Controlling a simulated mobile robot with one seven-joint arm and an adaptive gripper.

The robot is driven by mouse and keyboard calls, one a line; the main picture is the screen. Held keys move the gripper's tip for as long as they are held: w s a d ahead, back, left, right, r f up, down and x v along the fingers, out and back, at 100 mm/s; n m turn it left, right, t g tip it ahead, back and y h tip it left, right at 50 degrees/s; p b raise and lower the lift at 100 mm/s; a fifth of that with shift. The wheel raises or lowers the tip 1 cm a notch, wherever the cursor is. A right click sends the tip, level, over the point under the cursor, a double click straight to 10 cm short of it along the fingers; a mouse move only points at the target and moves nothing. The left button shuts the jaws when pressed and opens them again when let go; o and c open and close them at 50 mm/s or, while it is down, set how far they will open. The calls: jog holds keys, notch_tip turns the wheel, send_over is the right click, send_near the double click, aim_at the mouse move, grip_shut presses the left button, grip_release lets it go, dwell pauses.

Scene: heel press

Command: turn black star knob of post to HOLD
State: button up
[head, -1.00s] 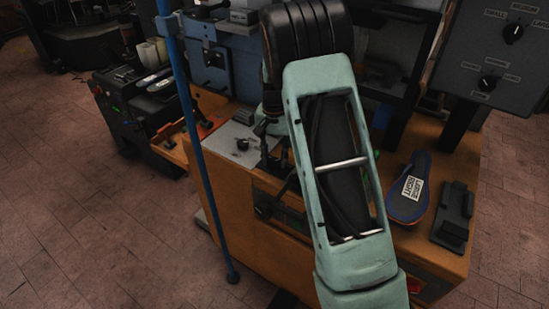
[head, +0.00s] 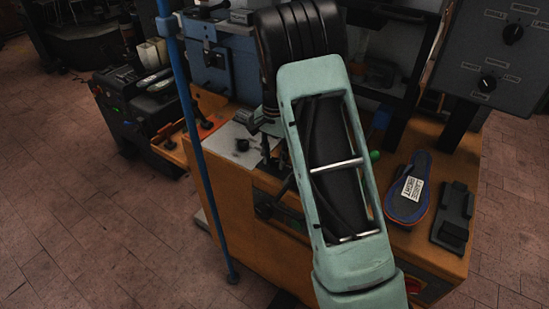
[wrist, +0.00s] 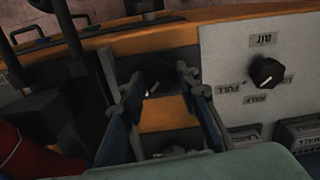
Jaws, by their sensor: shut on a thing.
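My gripper (wrist: 160,84) shows in the wrist view, its two blue-grey fingers on either side of a dark knob (wrist: 152,86) with a small white mark. The gripper is shut on this knob, which sits near the orange edge of the bench. The knob's star shape is hard to make out in the shadow, and I cannot read any HOLD mark beside it. In the head view my arm hides most of the gripper and the knob.
A pale panel with a black air knob (wrist: 267,72) lies right of the fingers. In the head view, a blue pole (head: 199,150) stands left of my arm.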

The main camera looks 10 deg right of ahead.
aim_at(275, 161)
jog(key=o, duration=1.2)
jog(key=shift+c, duration=0.2)
notch_tip(275, 161, up, 12)
